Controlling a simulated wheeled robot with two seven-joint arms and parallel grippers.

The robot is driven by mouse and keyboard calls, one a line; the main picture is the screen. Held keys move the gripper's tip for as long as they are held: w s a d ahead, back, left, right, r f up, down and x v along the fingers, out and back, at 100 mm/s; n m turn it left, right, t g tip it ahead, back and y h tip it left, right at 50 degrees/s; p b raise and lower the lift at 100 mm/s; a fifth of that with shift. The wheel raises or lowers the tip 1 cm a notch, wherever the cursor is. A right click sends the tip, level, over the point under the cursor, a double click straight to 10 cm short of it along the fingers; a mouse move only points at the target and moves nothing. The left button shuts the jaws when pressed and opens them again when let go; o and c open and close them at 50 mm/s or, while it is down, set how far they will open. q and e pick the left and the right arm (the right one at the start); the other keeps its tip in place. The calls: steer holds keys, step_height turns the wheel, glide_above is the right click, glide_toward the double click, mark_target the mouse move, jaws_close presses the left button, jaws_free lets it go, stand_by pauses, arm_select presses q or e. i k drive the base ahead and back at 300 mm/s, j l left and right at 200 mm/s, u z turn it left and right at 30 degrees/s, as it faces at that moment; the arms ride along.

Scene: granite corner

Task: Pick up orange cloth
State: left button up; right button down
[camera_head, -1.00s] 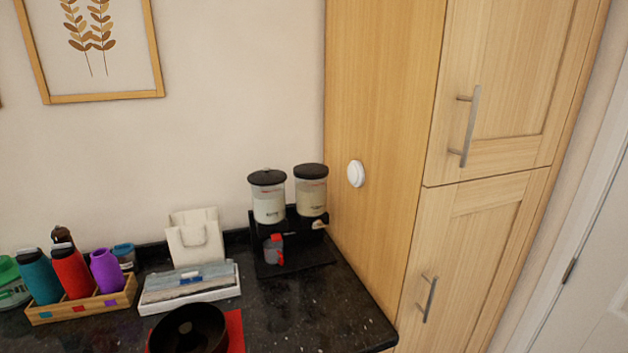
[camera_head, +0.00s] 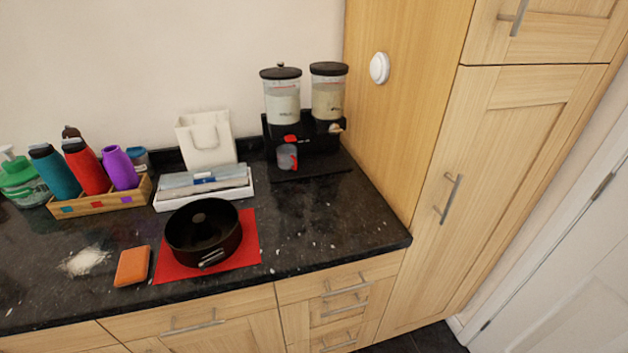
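The orange cloth (camera_head: 132,266) lies as a small folded block on the dark granite counter (camera_head: 330,225), near its front edge. A patch of white powder or crumbs (camera_head: 86,261) lies to its left. A red mat (camera_head: 249,247) with a black round pan (camera_head: 184,258) on it is just to its right. Neither of my grippers shows in the head view.
A wooden crate (camera_head: 98,204) with several bottles stands at the back left, beside a green soap bottle (camera_head: 22,180). A white tray (camera_head: 160,203), a white bag (camera_head: 206,142) and a twin dispenser (camera_head: 307,135) stand along the wall. The counter's right part is mostly clear.

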mark_target(133, 264)
steer(key=u, duration=1.5)
